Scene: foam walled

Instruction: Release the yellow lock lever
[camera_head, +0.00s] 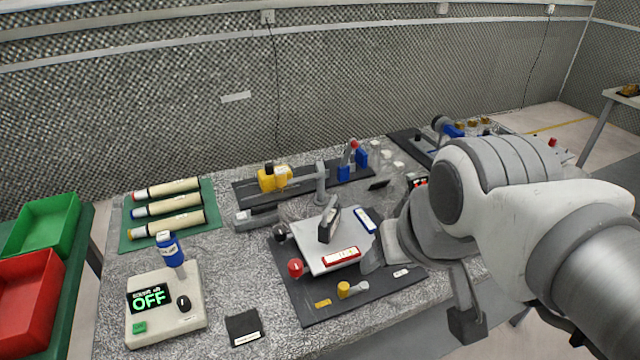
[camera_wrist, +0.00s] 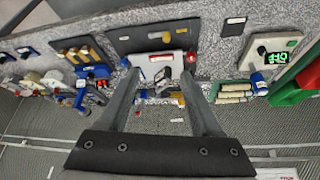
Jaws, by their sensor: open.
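A yellow knob with a short grey lever arm (camera_head: 344,289) stands on the front part of a black base board (camera_head: 305,310), beside a small yellow label. I take it to be the yellow lock lever; it also shows in the wrist view (camera_wrist: 166,38), small and near the top. A white plate (camera_head: 318,262) with a dark upright handle lies behind it on the same board. My gripper (camera_head: 416,300) is open and empty, above the board's right side and apart from the lever. In the wrist view its two fingers (camera_wrist: 160,80) stand wide apart.
A red ball knob (camera_head: 295,267) stands left of the lever. A control box (camera_head: 165,305) reading OFF and a blue-topped tool stand at the left. Rolled tubes lie on a green mat (camera_head: 213,205). Yellow and blue fixtures stand behind. Red and green bins (camera_head: 45,225) are far left.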

